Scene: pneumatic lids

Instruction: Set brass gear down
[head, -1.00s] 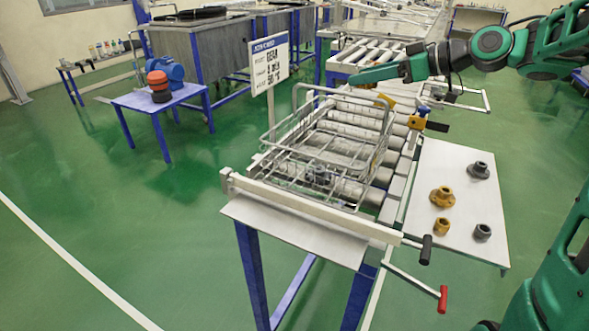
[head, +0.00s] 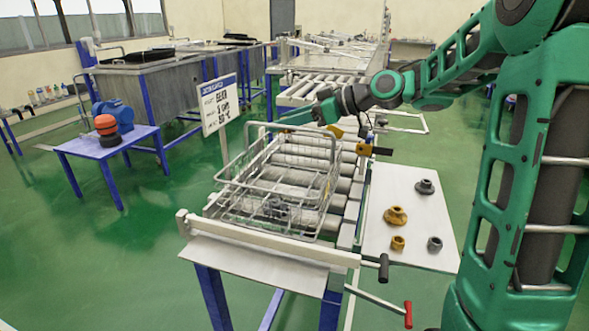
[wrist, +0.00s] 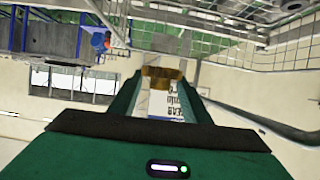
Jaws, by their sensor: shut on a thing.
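My gripper (head: 292,118) is above the far side of a wire basket (head: 226,184), its fingers pointing left. In the wrist view my gripper (wrist: 163,85) is shut on a brass gear (wrist: 163,73), seen edge-on between the fingertips. The basket stands on a roller conveyor and holds a grey part (head: 275,207). A flanged brass part (head: 396,216) and a smaller brass part (head: 398,242) stand on the white side plate (head: 385,183).
Two grey parts (head: 425,187) (head: 435,243) also stand on the plate. A white bar (head: 265,240) with a black handle crosses the conveyor's near end. A blue side table (head: 108,155) stands left.

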